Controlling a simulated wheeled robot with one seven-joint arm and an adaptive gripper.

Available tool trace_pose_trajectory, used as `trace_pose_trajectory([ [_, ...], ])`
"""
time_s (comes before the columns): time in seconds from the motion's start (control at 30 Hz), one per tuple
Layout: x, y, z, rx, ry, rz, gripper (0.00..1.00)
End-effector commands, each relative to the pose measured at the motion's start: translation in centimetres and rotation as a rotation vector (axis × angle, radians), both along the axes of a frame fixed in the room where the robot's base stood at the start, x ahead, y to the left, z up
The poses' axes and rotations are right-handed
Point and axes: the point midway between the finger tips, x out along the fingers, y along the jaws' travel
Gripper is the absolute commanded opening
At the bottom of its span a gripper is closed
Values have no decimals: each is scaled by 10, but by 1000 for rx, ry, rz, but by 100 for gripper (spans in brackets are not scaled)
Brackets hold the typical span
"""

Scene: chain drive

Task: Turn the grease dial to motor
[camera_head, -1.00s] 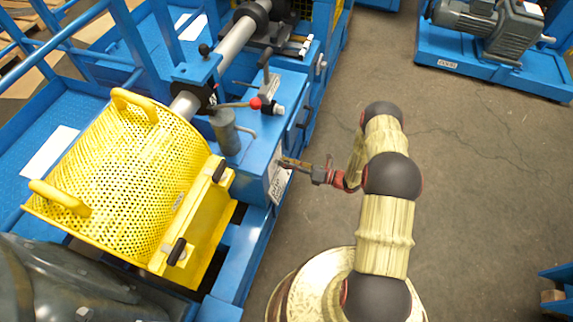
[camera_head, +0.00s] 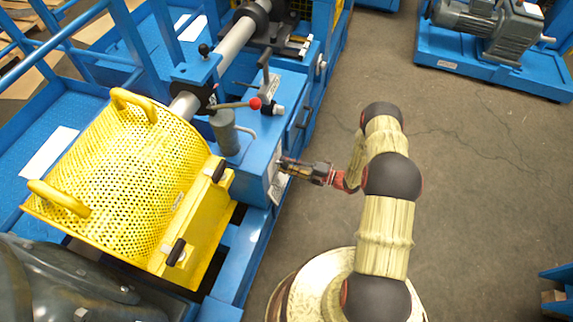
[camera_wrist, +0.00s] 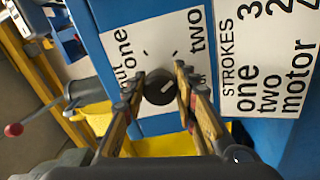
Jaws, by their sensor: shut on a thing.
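The grease dial (camera_wrist: 158,88) is a small dark round knob on a white label plate (camera_wrist: 150,38), on the side of the blue housing. In the wrist view its white mark slants up to the right. "One" and "two" are readable on the plate; other words are partly hidden by the fingers. My gripper (camera_wrist: 160,88) is shut on the dial, one finger on each side. In the head view my gripper (camera_head: 282,165) reaches the blue housing from the right, and the dial is hidden there.
A second plate (camera_wrist: 265,55) lists strokes beside the dial. A red-knobbed lever (camera_head: 255,103) and a grey cylinder (camera_head: 225,132) stand on the housing (camera_head: 262,150). A yellow perforated guard (camera_head: 130,165) is at left.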

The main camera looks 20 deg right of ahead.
Motion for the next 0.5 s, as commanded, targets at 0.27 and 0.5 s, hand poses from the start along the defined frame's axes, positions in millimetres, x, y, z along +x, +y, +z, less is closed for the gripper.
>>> trace_pose_trajectory([
  [0.27, 0, 0, -2, 152, 214, -2, 3],
  [0.5, -1, 0, -3, 286, 399, -2, 3],
])
